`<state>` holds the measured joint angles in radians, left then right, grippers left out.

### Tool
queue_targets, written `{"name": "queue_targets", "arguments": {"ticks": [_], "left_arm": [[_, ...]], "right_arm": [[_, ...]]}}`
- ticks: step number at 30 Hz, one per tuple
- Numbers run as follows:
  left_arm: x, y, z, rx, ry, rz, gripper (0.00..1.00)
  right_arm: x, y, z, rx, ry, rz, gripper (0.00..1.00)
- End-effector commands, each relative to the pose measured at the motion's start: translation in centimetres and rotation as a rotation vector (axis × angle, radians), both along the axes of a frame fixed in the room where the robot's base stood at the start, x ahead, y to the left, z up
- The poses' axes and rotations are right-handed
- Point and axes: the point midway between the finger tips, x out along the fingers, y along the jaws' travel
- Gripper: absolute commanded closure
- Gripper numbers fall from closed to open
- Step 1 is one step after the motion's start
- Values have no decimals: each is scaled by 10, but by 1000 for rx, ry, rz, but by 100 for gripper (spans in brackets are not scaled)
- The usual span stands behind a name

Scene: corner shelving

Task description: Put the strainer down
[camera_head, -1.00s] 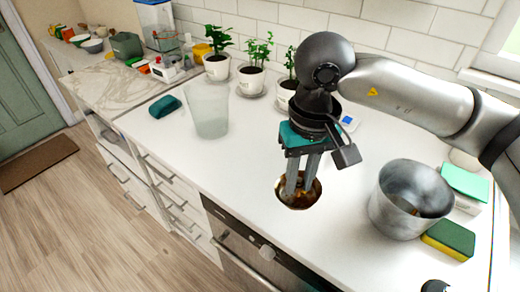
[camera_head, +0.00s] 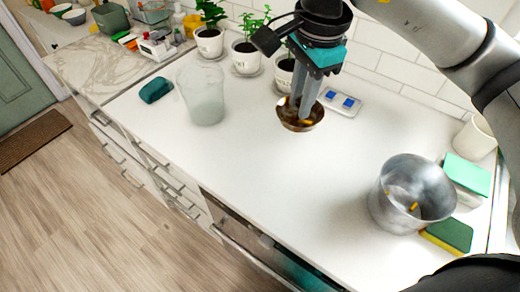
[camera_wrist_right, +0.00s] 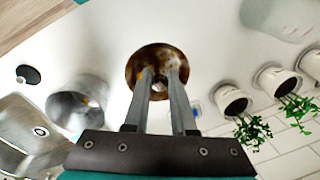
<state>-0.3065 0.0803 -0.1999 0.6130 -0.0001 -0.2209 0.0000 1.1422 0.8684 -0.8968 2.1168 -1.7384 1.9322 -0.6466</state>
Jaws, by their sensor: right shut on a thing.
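The strainer (camera_head: 286,114) is a small brown, bowl-shaped piece with a yellowish bit in it. My right gripper (camera_head: 300,108) points down and is shut on it, over the back middle of the white counter. I cannot tell for sure whether its underside touches the counter. In the right wrist view, the strainer (camera_wrist_right: 150,55) sits round the tips of my two fingers (camera_wrist_right: 161,80). My left gripper is not in view.
A metal pot (camera_head: 385,208) with yellow bits stands at the right, by sponges (camera_head: 450,234) and a white cup (camera_head: 475,138). A clear jar (camera_head: 203,98) stands left. The counter's front middle is clear.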

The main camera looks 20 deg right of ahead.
Motion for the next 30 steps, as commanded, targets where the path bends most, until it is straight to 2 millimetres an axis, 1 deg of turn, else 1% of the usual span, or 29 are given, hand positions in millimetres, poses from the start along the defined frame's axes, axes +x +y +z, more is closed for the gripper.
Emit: {"name": "queue_targets", "arguments": {"ticks": [1, 6, 9, 11, 14, 24, 27, 30], "left_arm": [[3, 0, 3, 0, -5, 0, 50], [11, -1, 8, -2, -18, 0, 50], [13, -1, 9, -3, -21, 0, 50], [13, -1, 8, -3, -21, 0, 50], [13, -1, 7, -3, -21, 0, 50], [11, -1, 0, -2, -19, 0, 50], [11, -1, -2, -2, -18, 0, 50], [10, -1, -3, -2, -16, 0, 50]], "right_arm": [[2, 0, 6, 2, -6, -62, 100], [5, -3, 16, 2, -15, -230, 100], [5, -4, 18, 1, -18, -282, 100], [5, -4, 15, 1, -17, -298, 100], [5, -5, 0, -1, -14, -307, 100], [4, -5, -91, 0, -12, -306, 100], [4, -5, -114, -1, -13, -304, 100], [4, -5, -130, 0, -15, -304, 100]]}}
